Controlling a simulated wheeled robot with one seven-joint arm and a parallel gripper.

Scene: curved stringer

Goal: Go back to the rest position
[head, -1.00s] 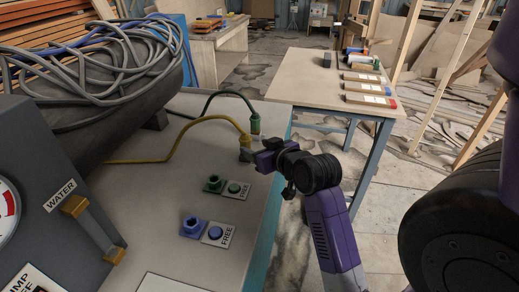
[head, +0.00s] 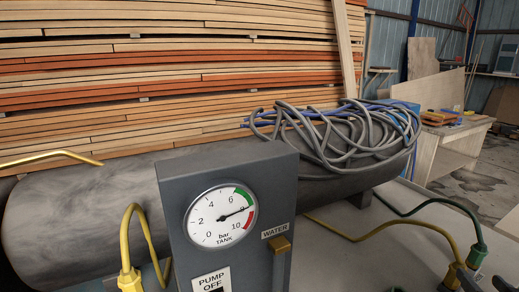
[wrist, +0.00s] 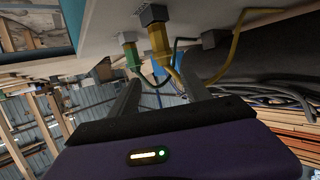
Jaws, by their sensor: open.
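My gripper (wrist: 160,82) shows in the wrist view, its two fingers spread with nothing between them. That view is upside down. A yellow plug (wrist: 159,42) and a green plug (wrist: 131,55) sit beyond the fingertips, apart from them, at the bench top. The head view shows the same yellow plug (head: 456,271) and green plug (head: 478,252) at the lower right, each with its cable. My arm and gripper are not in the head view.
A grey pump box (head: 232,165) with a tank gauge and a water lever stands in the middle. Behind it lies a dark tank (head: 90,205) with coiled grey and blue hoses (head: 345,135). Another yellow plug (head: 130,278) is at the left. Stacked timber fills the back.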

